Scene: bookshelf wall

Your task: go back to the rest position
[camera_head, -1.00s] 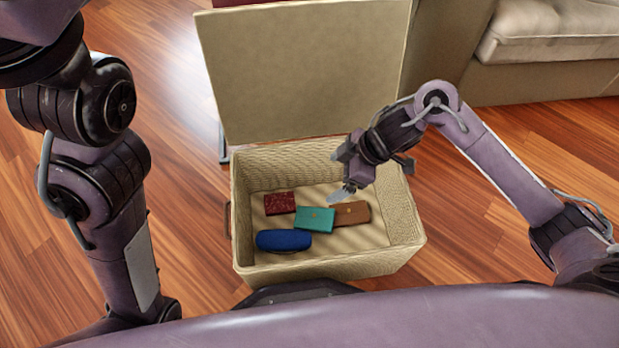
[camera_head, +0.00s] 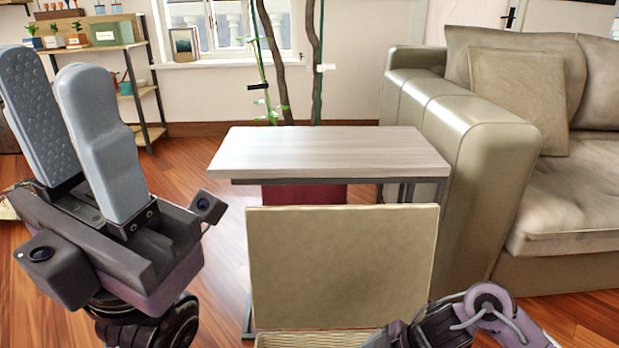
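My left gripper (camera_head: 50,65) is raised at the left of the head view, fingers pointing up. Its two grey fingers stand apart, with the textured inner pad of one showing and nothing between them. My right arm (camera_head: 490,305) shows only at the bottom right, in front of the basket; its gripper is below the picture. The woven basket (camera_head: 315,339) shows only as a strip of its back rim at the bottom edge. Its beige lid (camera_head: 340,265) stands open and upright. The basket's contents are out of view.
A wooden-topped table (camera_head: 330,152) stands behind the lid. A beige sofa (camera_head: 455,120) is on the right. A shelf with small plants (camera_head: 125,88) is at the back left. Open wood floor (camera_head: 222,245) lies between my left gripper and the lid.

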